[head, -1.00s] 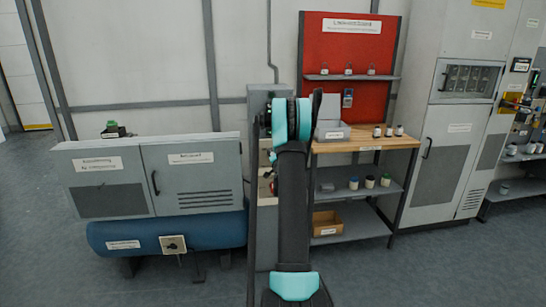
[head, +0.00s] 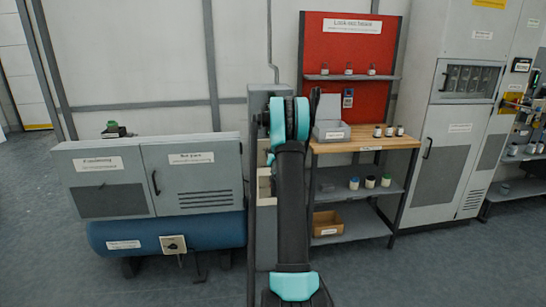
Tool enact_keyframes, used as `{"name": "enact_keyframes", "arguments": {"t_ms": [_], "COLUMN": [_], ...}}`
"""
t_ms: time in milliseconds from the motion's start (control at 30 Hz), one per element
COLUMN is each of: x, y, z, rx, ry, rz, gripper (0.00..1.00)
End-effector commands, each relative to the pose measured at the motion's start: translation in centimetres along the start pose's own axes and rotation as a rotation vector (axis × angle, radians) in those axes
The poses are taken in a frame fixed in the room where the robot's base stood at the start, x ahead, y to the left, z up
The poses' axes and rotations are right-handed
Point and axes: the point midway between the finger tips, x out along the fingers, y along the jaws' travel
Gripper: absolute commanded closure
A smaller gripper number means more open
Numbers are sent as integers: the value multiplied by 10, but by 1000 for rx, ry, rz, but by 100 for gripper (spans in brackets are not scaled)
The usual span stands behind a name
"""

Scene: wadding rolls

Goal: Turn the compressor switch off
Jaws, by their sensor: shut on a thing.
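The compressor is a blue tank (head: 215,232) under a grey cabinet at the left. A pale square plate with a dark rotary knob (head: 173,243) sits on the tank's front and looks like its switch; the knob's exact setting is too small to read. My arm (head: 291,210) reaches up through the middle of the view, in front of a grey post (head: 258,135) and well right of that knob. My gripper is hidden behind the arm; a dark sliver shows right of its teal joint, but I cannot tell what part it is.
Cream boxes (head: 264,186) on the post are partly covered by my arm. A wood-topped bench (head: 385,142) with small jars and a grey bin stands to the right, below a red lock-out board (head: 347,45). Tall grey cabinets (head: 450,170) stand farther right. The floor at front left is clear.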

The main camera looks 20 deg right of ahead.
Motion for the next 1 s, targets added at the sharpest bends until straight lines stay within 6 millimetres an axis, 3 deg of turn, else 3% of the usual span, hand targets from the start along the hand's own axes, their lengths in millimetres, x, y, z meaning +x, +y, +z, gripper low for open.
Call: {"name": "enact_keyframes", "arguments": {"t_ms": [300, 333, 500, 833, 1000], "x": [0, 0, 0, -3, -24], "y": [0, 0, 0, 0, 0], "z": [0, 0, 0, 0, 0], "rx": [-2, -2, -1, 0, 0], "ry": [-1, -1, 0, 0, 0], "rz": [0, 0, 0, 0, 1], "gripper": [94, 63, 44, 44, 44]}}
